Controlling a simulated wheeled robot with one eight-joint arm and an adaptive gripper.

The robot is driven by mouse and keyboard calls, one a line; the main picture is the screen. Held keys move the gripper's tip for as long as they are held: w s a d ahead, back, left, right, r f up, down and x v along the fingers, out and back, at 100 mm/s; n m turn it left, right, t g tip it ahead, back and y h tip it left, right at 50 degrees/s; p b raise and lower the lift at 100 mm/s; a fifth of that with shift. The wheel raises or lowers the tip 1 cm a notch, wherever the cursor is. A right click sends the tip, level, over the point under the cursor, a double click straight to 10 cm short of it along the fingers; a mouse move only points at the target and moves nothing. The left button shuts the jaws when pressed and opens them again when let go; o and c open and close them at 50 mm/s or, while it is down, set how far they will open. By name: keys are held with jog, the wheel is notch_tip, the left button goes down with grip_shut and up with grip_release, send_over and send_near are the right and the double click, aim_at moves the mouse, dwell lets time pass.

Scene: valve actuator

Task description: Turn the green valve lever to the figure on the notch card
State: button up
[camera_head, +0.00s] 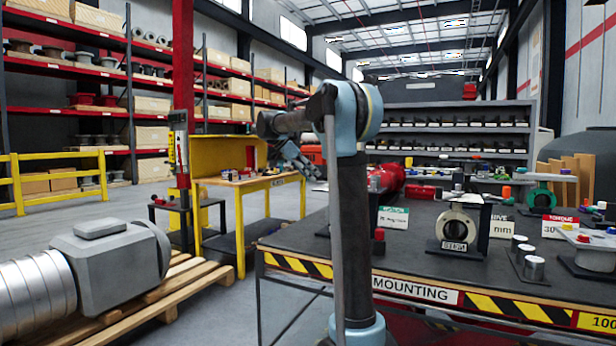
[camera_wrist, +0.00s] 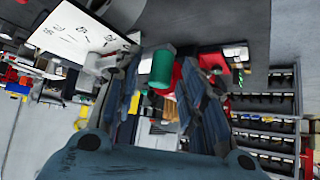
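My gripper (camera_wrist: 160,72) is open in the wrist view, its two dark blue-grey fingers spread apart. A green cylinder (camera_wrist: 162,66), which looks like the lever's grip, shows between the fingertips with a gap at its left; I cannot tell how far beyond them it is. A white card (camera_wrist: 78,30) with dark marks lies at the upper left of that view; I cannot read its figures. In the head view, my gripper (camera_head: 298,162) is small and left of my upright arm. The green lever cannot be made out there, and the gripper's surroundings are partly hidden.
A dark bench (camera_head: 415,262) with a striped front edge fills the right. It bears a cream valve body (camera_head: 459,226), a green-ringed valve (camera_head: 541,196) and several cards. A yellow workbench (camera_head: 240,181) stands behind at left. A pallet (camera_head: 120,309) with a large grey unit stands front left.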

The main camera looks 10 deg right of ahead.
jog(key=shift+r, duration=0.1)
grip_shut()
jog(key=shift+s+a+n+t+y, duration=0.15)
jog(key=shift+s+a+n+t, duration=0.2)
jog(key=shift+s+n+t, duration=0.25)
jog(key=shift+s+a+n+t+y, duration=0.2)
jog(key=shift+s+a+n+t, duration=0.2)
jog(key=shift+s+n, duration=0.4)
jog(key=shift+s+a+n+t+y, duration=0.15)
jog(key=shift+s+a+n+t, duration=0.2)
jog(key=shift+s+n+t, duration=0.3)
jog(key=shift+s, duration=0.1)
grip_release()
jog(key=shift+f, duration=0.2)
jog(key=v, duration=1.1)
jog(key=shift+a+r, duration=0.35)
jog(key=shift+r, duration=0.05)
